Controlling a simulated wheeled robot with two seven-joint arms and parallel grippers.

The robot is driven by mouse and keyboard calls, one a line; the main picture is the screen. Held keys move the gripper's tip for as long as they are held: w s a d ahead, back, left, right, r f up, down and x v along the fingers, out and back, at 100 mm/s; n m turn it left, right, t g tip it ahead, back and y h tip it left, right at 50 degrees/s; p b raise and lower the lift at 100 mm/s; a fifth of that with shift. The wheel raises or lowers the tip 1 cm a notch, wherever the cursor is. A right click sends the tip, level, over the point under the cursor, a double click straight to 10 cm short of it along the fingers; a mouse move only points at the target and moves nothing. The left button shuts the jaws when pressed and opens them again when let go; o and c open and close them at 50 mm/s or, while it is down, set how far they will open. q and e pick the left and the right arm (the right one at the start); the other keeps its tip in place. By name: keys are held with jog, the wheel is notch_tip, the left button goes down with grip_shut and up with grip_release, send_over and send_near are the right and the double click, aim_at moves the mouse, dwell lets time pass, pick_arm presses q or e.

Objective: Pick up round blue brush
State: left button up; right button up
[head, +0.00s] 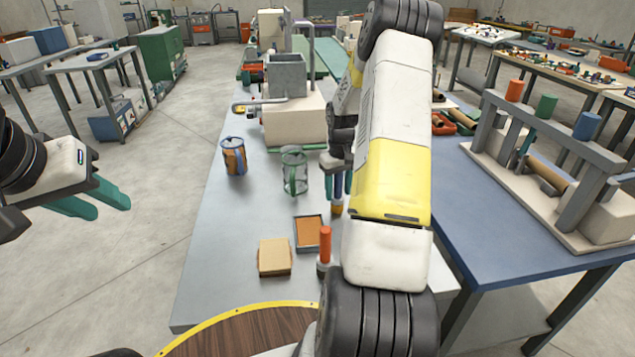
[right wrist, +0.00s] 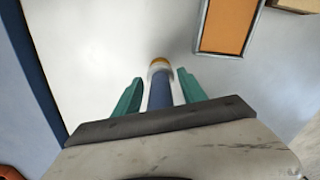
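The round blue brush (right wrist: 160,88) has a blue handle, a pale band and a gold end. In the right wrist view it lies between the two teal fingers of my right gripper (right wrist: 158,92), with a gap visible on the left side. In the head view my right gripper (head: 338,186) points down over the table, and the brush (head: 337,208) shows below it, gold end lowest. Whether the brush touches the table is unclear. My left gripper (head: 98,204) is open and empty, off the table's left side.
On the grey table (head: 225,270) stand an orange-and-blue container (head: 234,157) and a green wire-like container (head: 294,171). An orange-filled tray (head: 309,233), a tan block (head: 274,257) and an orange-handled peg (head: 325,245) are nearby. A blue table with a rack (head: 535,140) stands right.

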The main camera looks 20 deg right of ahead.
aim_at(338, 199)
grip_shut()
jog(key=shift+r, duration=0.1)
jog(key=shift+r, duration=0.55)
jog(key=shift+s+a+r, duration=0.15)
jog(key=shift+s+r, duration=0.1)
jog(key=shift+r, duration=0.4)
jog(key=shift+s+a+r, duration=0.1)
jog(key=shift+s+r, duration=0.1)
jog(key=shift+r, duration=0.4)
jog(key=s+a+r, duration=0.1)
jog(key=s+a, duration=0.6)
jog(key=s, duration=0.6)
jog(key=shift+s+r, duration=0.15)
